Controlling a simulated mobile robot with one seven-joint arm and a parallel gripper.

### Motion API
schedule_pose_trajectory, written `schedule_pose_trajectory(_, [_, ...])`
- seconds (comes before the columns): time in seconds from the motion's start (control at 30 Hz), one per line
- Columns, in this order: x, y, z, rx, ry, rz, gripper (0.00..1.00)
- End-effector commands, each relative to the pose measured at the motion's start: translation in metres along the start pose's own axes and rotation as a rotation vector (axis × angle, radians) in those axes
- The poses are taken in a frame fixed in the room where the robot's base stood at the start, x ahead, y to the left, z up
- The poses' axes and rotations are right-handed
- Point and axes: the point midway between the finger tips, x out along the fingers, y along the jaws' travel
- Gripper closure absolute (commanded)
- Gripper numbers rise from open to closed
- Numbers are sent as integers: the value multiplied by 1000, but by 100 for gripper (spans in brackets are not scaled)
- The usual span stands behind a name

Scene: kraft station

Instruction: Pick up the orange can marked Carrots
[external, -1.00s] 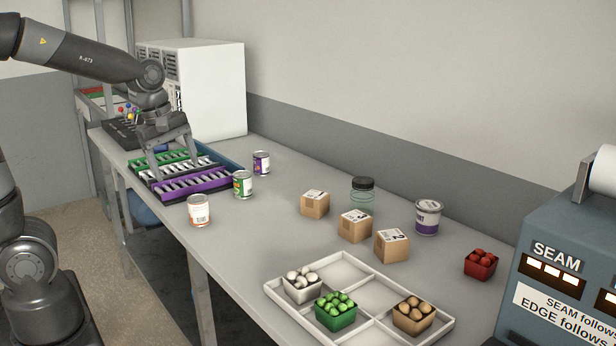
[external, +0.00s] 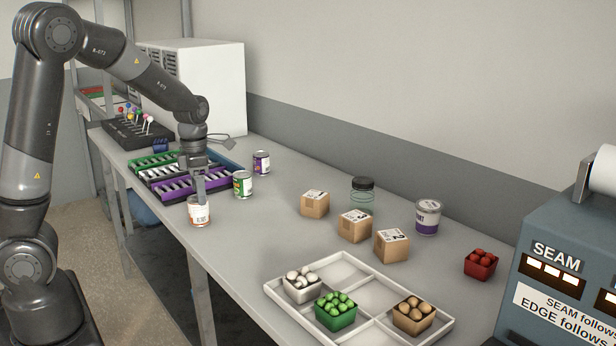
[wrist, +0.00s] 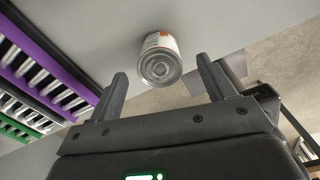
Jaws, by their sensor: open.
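The orange can (external: 196,212) with a white label stands upright near the table's front edge, at the left of the external view. The wording on its label is too small to read. In the wrist view the can (wrist: 161,62) shows its silver lid, beyond and between the two fingertips. My gripper (external: 201,197) is above the can, fingers pointing down, and covers part of it in the external view. In the wrist view my gripper (wrist: 163,82) is open, with nothing held between its fingers.
A green-labelled can (external: 243,184) and a purple-labelled can (external: 261,163) stand to the right. Racks with a purple edge (external: 185,203) and a green edge lie behind my gripper. Cardboard boxes (external: 354,228) and a white divided tray (external: 374,262) are farther right. The front table edge is close to the orange can.

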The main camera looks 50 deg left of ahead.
Motion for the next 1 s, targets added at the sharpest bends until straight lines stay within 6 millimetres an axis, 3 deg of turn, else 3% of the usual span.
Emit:
schedule_pose_trajectory(0.23, [21, 0, -2, 0, 2, -1, 24])
schedule_pose_trajectory(0.5, [59, 1, -7, 1, 3, -1, 24])
schedule_pose_trajectory(0.83, [65, 2, -6, 2, -1, 1, 25])
schedule_pose_trajectory(1.0, [65, 2, -6, 2, -1, 1, 39])
